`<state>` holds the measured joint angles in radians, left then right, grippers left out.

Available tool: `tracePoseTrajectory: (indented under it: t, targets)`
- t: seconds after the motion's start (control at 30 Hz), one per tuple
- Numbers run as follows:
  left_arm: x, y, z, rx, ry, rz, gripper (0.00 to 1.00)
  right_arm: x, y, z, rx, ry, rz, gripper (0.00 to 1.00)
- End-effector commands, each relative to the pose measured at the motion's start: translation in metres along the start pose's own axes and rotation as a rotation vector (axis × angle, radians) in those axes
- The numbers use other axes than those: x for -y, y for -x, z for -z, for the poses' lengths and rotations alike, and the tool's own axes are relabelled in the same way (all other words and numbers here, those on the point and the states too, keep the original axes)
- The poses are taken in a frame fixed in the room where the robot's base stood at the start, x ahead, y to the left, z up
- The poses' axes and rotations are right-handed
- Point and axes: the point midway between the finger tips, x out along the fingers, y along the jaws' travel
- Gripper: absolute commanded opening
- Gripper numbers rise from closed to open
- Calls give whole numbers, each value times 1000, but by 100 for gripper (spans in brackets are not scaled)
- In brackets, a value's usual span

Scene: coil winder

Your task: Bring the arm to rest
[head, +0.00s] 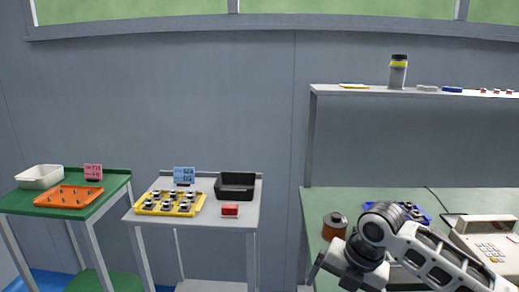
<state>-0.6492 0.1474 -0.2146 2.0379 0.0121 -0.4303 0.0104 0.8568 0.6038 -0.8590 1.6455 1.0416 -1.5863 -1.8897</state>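My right arm comes in from the lower right, over the green workbench (318,212). My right gripper (318,268) shows only in part, as a dark piece at the arm's end near the bench's front left corner. Whether its fingers are open or shut, or hold anything, cannot be seen. My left arm and gripper are not in view.
A copper-coloured spool (334,226), a blue tray (421,213) and a beige machine with keys (485,240) are around the arm. A shelf (440,94) rises behind. Left stand a grey table (240,212) with a yellow tray (150,209), and a green table (115,184).

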Motion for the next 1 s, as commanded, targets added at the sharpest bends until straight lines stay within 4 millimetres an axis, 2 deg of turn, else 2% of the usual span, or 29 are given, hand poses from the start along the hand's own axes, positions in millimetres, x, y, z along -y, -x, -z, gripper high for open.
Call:
tracePoseTrajectory:
  t: [0.03, 0.17, 0.3, 0.4, 0.47, 0.57, 0.7, 0.83, 1.0]
  targets:
    - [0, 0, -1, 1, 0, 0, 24, -4, -18, 12, -9, -65, -36, 98]
    - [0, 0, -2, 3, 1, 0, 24, -16, -60, 43, -22, -322, -167, 98]
    - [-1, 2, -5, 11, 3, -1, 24, -22, -101, 84, -70, -733, -350, 98]
    - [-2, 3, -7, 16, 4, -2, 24, -15, -120, 108, -115, -1054, -473, 98]
    - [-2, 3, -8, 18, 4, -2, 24, -5, -128, 121, -142, -1248, -541, 98]
    - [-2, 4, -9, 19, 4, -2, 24, 20, -136, 140, -179, -1564, -650, 98]
    - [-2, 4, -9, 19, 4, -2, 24, 64, -137, 162, -203, -1920, -783, 98]
    - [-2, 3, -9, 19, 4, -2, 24, 96, -133, 176, -209, -2119, -869, 98]
    - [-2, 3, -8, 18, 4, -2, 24, 114, -128, 184, -213, -2213, -920, 98]
